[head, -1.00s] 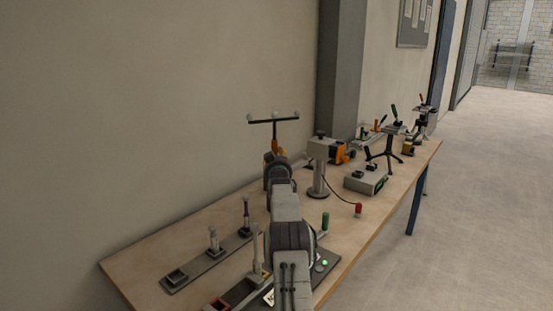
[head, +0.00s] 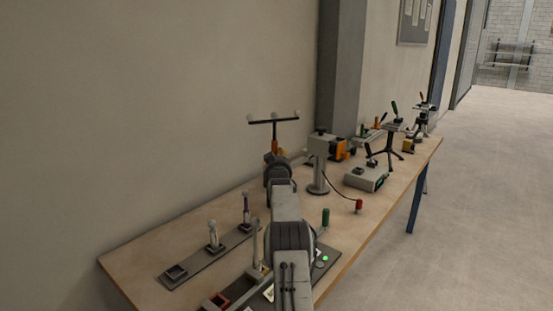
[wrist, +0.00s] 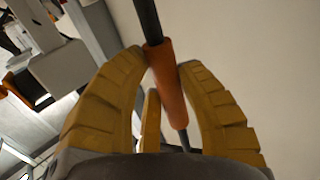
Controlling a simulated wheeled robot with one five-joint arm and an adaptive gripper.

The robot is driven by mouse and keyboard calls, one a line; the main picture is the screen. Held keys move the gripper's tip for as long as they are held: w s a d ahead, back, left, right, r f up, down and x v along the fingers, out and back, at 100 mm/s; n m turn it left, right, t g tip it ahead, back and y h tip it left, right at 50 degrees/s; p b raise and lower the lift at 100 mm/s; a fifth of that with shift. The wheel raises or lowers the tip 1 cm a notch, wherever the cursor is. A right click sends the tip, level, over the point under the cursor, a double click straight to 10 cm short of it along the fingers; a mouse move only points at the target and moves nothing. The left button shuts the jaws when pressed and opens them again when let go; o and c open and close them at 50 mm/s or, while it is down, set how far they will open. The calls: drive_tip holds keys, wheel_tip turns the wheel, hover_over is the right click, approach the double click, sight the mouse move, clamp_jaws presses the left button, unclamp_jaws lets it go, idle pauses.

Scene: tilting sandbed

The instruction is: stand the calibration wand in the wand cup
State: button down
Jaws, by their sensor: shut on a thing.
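The calibration wand is a dark T-shaped rod with pale balls on its crossbar (head: 262,122) and an orange grip on its stem. It stands about upright above the table in the head view. In the wrist view my gripper (wrist: 164,62) has its yellow fingers closed around the orange grip (wrist: 167,82) of the wand. In the head view my gripper is mostly hidden behind my arm, and the wand's lower end is hidden too. I cannot tell which holder is the wand cup; an empty square socket (head: 167,279) sits at the strip's left end.
Thin upright pieces (head: 213,233) stand in the strip's other sockets. A grey post device (head: 318,165) is close right of the wand, with a grey box (head: 365,180) and red-capped item (head: 359,206) beyond. A red-rimmed holder (head: 215,300) is in front. The wall is behind the table (head: 150,262).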

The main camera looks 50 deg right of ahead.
drive_tip(key=shift+f+b, duration=2.7)
drive_tip(key=shift+f, duration=0.4)
drive_tip(key=c, duration=0.8)
unclamp_jaws()
drive_tip(key=shift+s+a, duration=0.15)
drive_tip(key=shift+v, duration=5.85)
